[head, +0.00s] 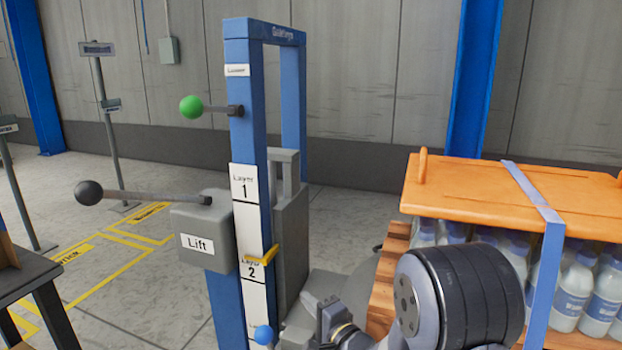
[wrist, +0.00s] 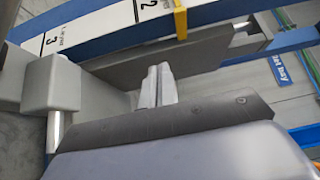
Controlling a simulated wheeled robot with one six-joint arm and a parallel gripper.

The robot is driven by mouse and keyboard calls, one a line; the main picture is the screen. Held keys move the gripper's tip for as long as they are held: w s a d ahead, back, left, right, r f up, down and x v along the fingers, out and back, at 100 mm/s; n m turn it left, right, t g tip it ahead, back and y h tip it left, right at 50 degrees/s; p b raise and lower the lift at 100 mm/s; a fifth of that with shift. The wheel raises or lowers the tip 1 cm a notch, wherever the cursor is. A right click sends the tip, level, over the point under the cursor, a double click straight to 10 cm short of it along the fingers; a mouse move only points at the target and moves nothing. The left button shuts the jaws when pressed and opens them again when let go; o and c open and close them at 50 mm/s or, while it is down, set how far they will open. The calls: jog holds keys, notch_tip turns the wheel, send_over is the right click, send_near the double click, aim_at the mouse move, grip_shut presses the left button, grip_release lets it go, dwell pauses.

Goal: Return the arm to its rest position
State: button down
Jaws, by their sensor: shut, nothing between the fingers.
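My arm shows in the head view at the lower right, with a large black and grey joint in front of the bottle crate. In the wrist view my gripper (wrist: 155,82) has its two pale fingers close together, shut with nothing between them. The fingers point towards the grey parts of the blue lift frame. I cannot clearly make out the fingertips in the head view. The blue lift frame (head: 241,140) stands left of my arm, with Layer 1 and Layer 2 labels and a yellow pointer (head: 260,255) near Layer 2.
A grey Lift box (head: 207,222) carries a black-knobbed lever (head: 89,193). A green-knobbed lever (head: 191,106) sits higher. A blue knob (head: 263,335) is low on the frame. An orange lid (head: 480,190) with a blue strap covers several bottles (head: 572,290) at right.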

jog(key=v, duration=0.7)
jog(key=shift+p, duration=0.45)
